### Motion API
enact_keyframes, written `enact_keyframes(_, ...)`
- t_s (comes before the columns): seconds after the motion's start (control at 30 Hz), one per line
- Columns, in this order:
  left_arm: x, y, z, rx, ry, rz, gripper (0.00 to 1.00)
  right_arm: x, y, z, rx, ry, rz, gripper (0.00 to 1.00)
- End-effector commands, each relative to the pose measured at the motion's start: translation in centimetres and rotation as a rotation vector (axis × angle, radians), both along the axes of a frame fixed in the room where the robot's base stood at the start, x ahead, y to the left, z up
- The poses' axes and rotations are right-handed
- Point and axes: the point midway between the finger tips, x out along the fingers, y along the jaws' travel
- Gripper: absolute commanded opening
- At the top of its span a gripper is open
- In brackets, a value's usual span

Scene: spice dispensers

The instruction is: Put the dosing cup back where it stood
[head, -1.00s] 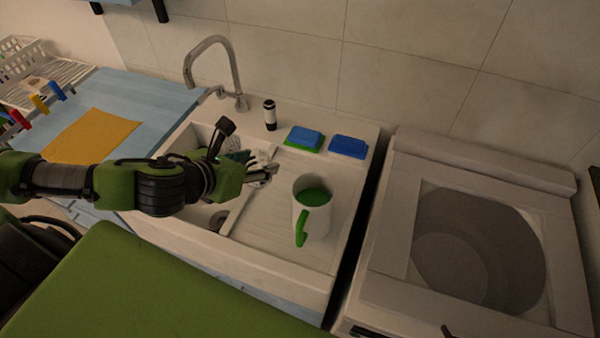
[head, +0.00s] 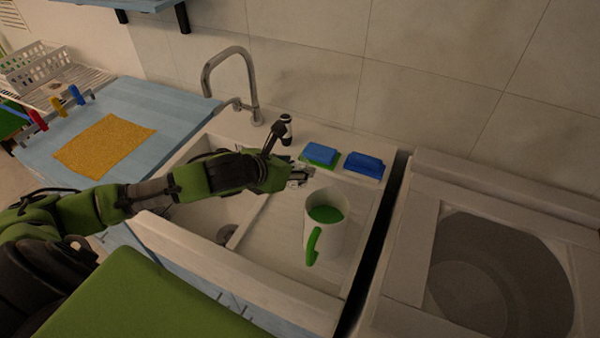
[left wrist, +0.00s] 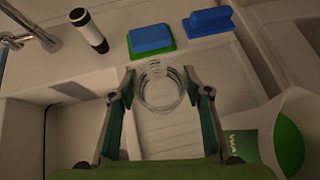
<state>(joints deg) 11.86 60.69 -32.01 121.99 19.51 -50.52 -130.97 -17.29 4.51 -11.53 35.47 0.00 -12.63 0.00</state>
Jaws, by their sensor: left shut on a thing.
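The dosing cup (left wrist: 160,86) is a small clear round cup with a thick rim, seen from above in the left wrist view. My left gripper (left wrist: 160,92) is shut on it, one finger on each side. In the head view my left gripper (head: 303,176) is over the ribbed drainboard, behind and left of the white jug (head: 336,240). The cup is too small and clear to make out there. From these views I cannot tell whether the cup touches the drainboard.
The jug has a green handle and green inside. A blue sponge on a green pad (head: 320,154) and a blue brush (head: 363,164) lie along the back. A black-and-white bottle (left wrist: 89,31) stands near the faucet (head: 250,80). A washer (head: 500,260) is at right.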

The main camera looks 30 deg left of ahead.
Motion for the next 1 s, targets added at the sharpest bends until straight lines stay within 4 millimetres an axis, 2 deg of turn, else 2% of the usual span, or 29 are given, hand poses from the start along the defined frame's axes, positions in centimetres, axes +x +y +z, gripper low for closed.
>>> enact_keyframes(0.1,1.5,0.0,-1.4,-0.001,-0.003,0.002,0.17,0.1,-0.2,0.4,-0.003,-0.002,0.0,0.42)
enact_keyframes(0.2,2.0,0.0,-2.1,-0.001,-0.004,0.001,0.17,0.1,-0.3,0.4,-0.004,-0.002,-0.001,0.42)
enact_keyframes(0.33,2.7,0.0,-3.0,0.0,-0.003,0.002,0.17,0.2,-0.3,0.6,-0.004,-0.003,-0.001,0.42)
enact_keyframes(0.53,2.6,0.0,-5.8,-0.001,-0.002,0.001,0.17,0.2,-0.3,0.7,-0.003,-0.004,-0.001,0.42)
enact_keyframes(0.97,2.7,0.0,-6.4,0.002,-0.004,0.0,0.17,0.3,-0.3,0.6,-0.003,-0.004,-0.001,0.42)
enact_keyframes(1.0,2.7,0.0,-6.3,0.002,-0.003,0.0,0.55,0.3,-0.3,0.6,-0.003,-0.004,-0.001,0.42)
